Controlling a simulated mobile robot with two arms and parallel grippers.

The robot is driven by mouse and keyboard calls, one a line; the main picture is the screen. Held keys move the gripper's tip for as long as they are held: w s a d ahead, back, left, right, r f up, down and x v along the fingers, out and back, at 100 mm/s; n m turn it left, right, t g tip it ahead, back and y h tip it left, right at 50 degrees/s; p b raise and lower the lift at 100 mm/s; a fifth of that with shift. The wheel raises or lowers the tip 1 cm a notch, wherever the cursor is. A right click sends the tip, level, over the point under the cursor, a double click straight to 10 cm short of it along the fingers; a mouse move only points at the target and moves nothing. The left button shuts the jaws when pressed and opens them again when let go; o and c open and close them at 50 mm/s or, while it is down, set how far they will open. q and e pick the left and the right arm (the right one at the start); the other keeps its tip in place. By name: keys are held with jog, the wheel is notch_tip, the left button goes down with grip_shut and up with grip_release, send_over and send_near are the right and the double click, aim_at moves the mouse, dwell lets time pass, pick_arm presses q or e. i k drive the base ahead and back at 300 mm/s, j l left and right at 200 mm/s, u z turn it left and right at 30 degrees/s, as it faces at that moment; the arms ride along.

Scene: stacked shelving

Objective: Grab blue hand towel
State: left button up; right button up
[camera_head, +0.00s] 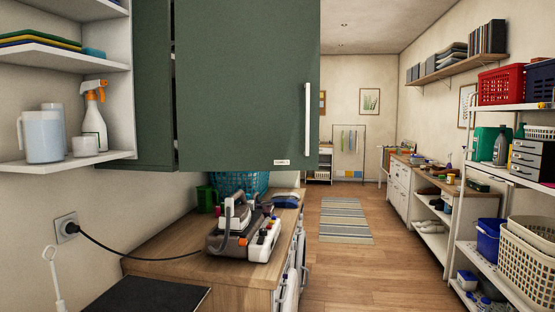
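Neither of my grippers is in view. I cannot tell for sure which thing is the blue hand towel. A dark blue, flat, folded-looking item (286,200) lies on the far end of the wooden counter (160,245). A stack of folded cloths (38,40) in yellow, green and blue lies on the upper left shelf (50,59). A small light blue item (94,53) is beside that stack. Narrow blue and green strips (348,140) hang on a rack at the back wall, too small to make out.
A green cabinet door (245,85) juts over the counter. Shelving with baskets (530,255) stands at right. The wooden floor (375,275) between is clear, with a striped rug (345,220).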

aim_at(290, 203)
jog(key=i+l+u, duration=0.1)
jog(key=u, duration=0.4)
jog(key=i+l+u, duration=0.1)
jog(key=u, duration=0.35)
jog(key=i+l+u, duration=0.2)
jog(key=l+u, duration=0.25)
jog(key=l, duration=0.8)
jog(key=l+u, duration=0.5)
jog(key=l, duration=0.8)
